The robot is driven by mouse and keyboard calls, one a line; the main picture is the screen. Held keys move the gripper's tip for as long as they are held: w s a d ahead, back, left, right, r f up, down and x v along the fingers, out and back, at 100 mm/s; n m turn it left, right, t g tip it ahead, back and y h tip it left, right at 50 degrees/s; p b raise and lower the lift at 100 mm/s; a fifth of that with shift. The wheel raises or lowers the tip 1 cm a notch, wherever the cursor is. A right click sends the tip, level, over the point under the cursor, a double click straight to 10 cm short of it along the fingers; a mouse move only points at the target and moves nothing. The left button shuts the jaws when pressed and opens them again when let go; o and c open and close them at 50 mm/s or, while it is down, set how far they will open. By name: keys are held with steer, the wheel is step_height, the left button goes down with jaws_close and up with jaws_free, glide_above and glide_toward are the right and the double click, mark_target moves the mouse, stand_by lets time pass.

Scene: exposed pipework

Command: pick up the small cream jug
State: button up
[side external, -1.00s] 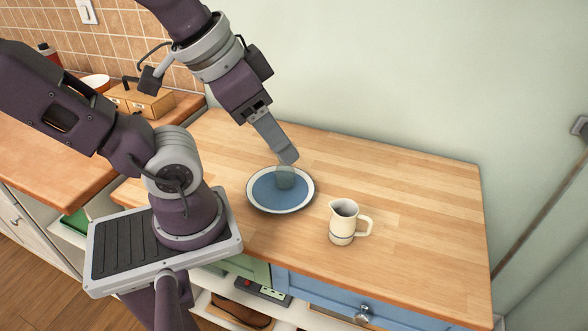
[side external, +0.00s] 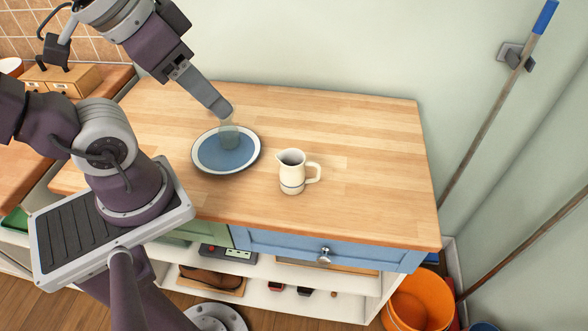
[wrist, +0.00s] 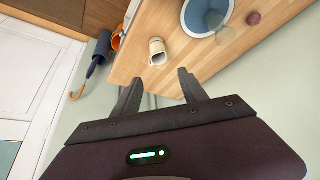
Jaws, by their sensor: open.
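The small cream jug (side external: 291,172) stands upright on the wooden worktop, right of a blue plate, its handle to the right in the side view. In the wrist view the jug (wrist: 157,52) lies just beyond my fingertips, apart from them. My gripper (wrist: 158,85) is open and empty, its two fingers spread. In the side view my gripper (side external: 222,108) is above the worktop, up and left of the jug, over the far side of the plate; its fingers overlap there.
The white-rimmed blue plate (side external: 227,166) lies left of the jug. A clear glass (side external: 229,138) overlaps it in view. A small dark red ball-like thing (wrist: 254,18) shows in the wrist view. The worktop right of the jug (side external: 370,170) is clear. An orange bucket (side external: 420,298) stands below.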

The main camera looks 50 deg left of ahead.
steer(key=shift+c, duration=1.1)
steer(key=m+g, duration=0.6)
steer(key=m, duration=1)
glide_above(318, 178)
step_height(318, 178, down, 14)
steer(key=shift+w+a, duration=0.15)
step_height(318, 178, down, 12)
jaws_close()
